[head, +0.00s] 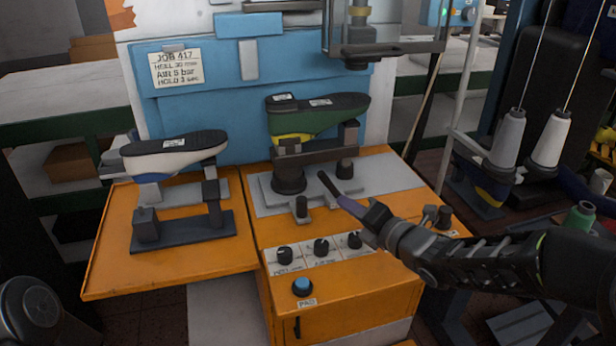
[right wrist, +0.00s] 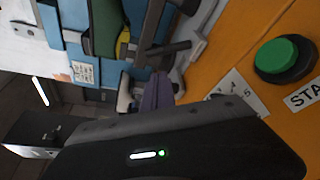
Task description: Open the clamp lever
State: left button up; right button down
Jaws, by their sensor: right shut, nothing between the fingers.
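The clamp lever (head: 327,183) looks like a short dark handle, tilted, at the front of the grey plate under the green shoe last (head: 322,118). In the right wrist view a dark bar (right wrist: 170,47), likely this lever, lies just past my fingers. My right gripper (head: 344,202) reaches in from the right, its purple-grey fingers shut and empty. Their tips are close to the lever's lower end; I cannot tell whether they touch. The fingers also show in the right wrist view (right wrist: 157,90). My left gripper is not in view.
A second last (head: 174,150) stands on a dark stand on the orange side table (head: 115,255). Knobs (head: 321,246) and a blue button (head: 303,286) sit on the front panel. A green button (right wrist: 285,58) is near the right wrist. Thread cones (head: 508,138) stand at right.

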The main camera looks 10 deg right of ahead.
aim_at(330, 185)
jog(key=shift+s, duration=0.1)
jog(key=p+x, duration=0.1)
jog(key=x, duration=0.9)
dwell(0.5)
